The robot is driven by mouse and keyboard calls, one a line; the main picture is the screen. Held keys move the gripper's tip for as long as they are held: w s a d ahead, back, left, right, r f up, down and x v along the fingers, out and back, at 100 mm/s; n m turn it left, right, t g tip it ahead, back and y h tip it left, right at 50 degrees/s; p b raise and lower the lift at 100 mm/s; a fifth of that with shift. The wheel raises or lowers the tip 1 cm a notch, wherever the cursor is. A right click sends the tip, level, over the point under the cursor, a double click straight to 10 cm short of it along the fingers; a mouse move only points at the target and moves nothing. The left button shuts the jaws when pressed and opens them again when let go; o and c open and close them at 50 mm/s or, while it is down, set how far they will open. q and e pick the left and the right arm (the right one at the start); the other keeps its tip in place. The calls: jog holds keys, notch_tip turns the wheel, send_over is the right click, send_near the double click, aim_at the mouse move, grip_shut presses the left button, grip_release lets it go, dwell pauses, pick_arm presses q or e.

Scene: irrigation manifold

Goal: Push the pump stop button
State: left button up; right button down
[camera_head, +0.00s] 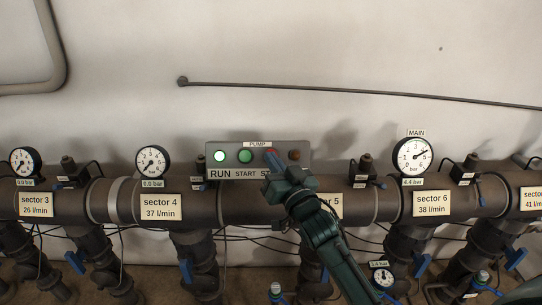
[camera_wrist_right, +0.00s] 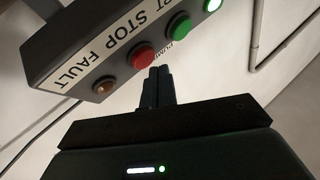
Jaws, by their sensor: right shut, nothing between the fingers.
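The pump box (camera_head: 257,152) is a grey panel on the manifold pipe. It carries a lit green RUN lamp (camera_head: 219,156), a green START button (camera_head: 245,156), a red STOP button and a dark brown FAULT lamp (camera_head: 294,155). My right gripper (camera_head: 273,160) is shut and empty, in front of the STOP button and hiding most of it. In the right wrist view the red STOP button (camera_wrist_right: 142,57) shows clear, just left of the right gripper's fingertips (camera_wrist_right: 159,70). Whether they touch it I cannot tell. My left gripper is out of view.
The large pipe (camera_head: 240,207) runs across below the box, with a sector 4 sign (camera_head: 161,207). A pressure gauge (camera_head: 152,161) stands left of the box and the MAIN gauge (camera_head: 412,155) right. The wall above is mostly bare, with a thin rod (camera_head: 350,93).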

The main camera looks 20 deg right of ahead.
jog(key=shift+w+d+f, duration=0.1)
jog(key=shift+w+f, duration=0.1)
jog(key=shift+w, duration=0.05)
jog(key=shift+w+d+f+b, duration=0.15)
jog(key=shift+w+f+b, duration=0.15)
jog(key=shift+w, duration=0.15)
dwell(0.8)
dwell(0.3)
jog(key=shift+s+a+r+p, duration=0.25)
jog(key=shift+s+r+p, duration=0.3)
jog(key=shift+s+p, duration=0.35)
jog(key=shift+w, duration=0.1)
jog(key=s+p, duration=0.1)
jog(key=s+r+p, duration=0.1)
jog(key=s+a+r+p, duration=0.1)
jog(key=s+p, duration=0.1)
jog(key=shift+s+a+r, duration=0.1)
jog(key=shift+r, duration=0.15)
